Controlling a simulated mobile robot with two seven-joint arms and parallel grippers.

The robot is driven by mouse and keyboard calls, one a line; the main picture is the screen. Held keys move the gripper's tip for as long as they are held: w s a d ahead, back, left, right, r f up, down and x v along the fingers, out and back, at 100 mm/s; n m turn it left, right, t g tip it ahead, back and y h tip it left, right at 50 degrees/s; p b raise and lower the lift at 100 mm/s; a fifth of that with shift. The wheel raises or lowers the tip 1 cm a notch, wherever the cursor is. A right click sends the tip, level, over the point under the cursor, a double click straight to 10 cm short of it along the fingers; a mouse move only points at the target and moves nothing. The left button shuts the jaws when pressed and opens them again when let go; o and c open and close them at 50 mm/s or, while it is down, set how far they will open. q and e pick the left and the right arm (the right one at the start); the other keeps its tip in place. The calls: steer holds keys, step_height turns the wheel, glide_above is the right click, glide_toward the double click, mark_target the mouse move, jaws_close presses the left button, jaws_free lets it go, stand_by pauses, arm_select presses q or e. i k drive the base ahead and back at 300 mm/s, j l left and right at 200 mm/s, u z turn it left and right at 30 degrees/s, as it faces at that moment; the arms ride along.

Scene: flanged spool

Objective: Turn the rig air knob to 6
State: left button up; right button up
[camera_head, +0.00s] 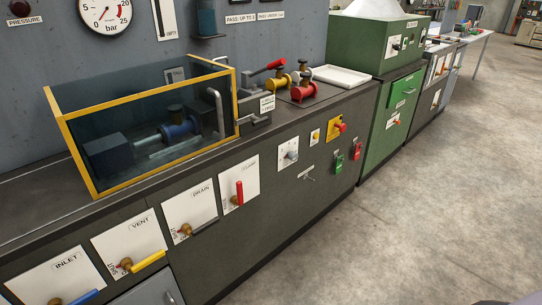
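No label reading rig air is legible in this view. A white panel with a small grey knob (291,155) sits on the dark bench front, right of the red-handled valve; its markings are too small to read. Another small knob (396,46) is on the green box's front, also with unreadable marks. A round pressure gauge (104,14) marked bar hangs on the wall at top left, partly cut off. Neither of my grippers shows clearly; only a dark sliver lies at the bottom right edge.
Inlet (66,263), vent (138,238), drain (203,210) and red-handled (239,192) valves line the bench front. A yellow-framed clear guard (150,120) covers a blue spool on top. The floor (400,220) is open.

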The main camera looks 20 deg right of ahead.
mark_target(292, 156)
steer(key=i+l+u, duration=0.2)
steer(key=l, duration=0.15)
steer(key=l+u, duration=0.25)
steer(key=i+l+u, duration=0.15)
steer(key=l, duration=0.65)
steer(key=l+u, duration=0.1)
steer(key=l, duration=0.7)
steer(key=i+l, duration=0.1)
steer(key=l, duration=1.1)
steer(key=i+l+u, duration=0.1)
steer(key=l, duration=1.15)
steer(key=i+l, duration=0.1)
steer(key=l, duration=1.1)
